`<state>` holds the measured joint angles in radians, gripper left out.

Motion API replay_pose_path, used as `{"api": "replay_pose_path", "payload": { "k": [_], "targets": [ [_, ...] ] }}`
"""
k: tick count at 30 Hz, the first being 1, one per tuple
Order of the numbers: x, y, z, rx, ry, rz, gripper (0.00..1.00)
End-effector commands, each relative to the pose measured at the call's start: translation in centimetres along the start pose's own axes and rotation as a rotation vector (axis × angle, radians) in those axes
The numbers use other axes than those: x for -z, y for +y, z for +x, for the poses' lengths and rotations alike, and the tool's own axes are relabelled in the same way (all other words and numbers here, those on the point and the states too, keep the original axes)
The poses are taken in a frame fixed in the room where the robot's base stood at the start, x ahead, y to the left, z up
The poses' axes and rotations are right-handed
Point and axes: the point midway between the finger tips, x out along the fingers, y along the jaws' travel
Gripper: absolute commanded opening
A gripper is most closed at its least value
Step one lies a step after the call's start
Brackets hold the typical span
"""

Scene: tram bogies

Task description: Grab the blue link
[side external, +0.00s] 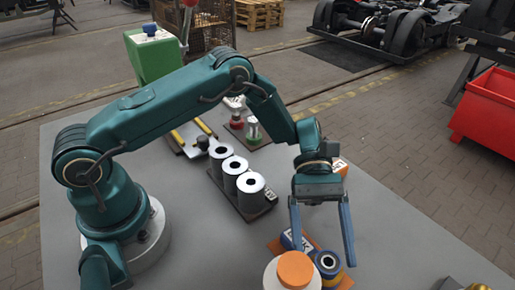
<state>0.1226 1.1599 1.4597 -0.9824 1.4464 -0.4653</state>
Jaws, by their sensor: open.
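A blue part (327,262), which looks like the blue link, lies on an orange plate (346,282) near the front of the grey table. It has a round end with a dark centre, and a blue piece with a white label shows behind it. I cannot tell whether these are one part. My gripper (324,255) points down with its two long blue fingers apart, one on either side of the part in this view. The gap in depth is hard to judge, and no contact shows. A white container with an orange lid (295,268) partly hides the part from the front.
Several white cylinders (251,183) stand in a dark rack left of my gripper. The table's right side (400,235) is clear.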

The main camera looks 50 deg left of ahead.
Motion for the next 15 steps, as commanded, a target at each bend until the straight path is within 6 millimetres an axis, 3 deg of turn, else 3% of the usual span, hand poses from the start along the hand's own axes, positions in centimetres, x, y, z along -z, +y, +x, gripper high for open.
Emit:
{"api": "replay_pose_path", "payload": {
  "k": [6,7,13,15],
  "targets": [
    [0.00,0.00,0.10,0.000,0.001,0.000,0.84],
    [-0.01,0.00,0.09,0.000,0.001,0.000,0.80],
    [-0.01,0.00,0.07,0.000,0.001,0.000,0.04],
    [-0.01,0.00,0.07,0.000,0.001,0.000,0.00]
  ]
}}
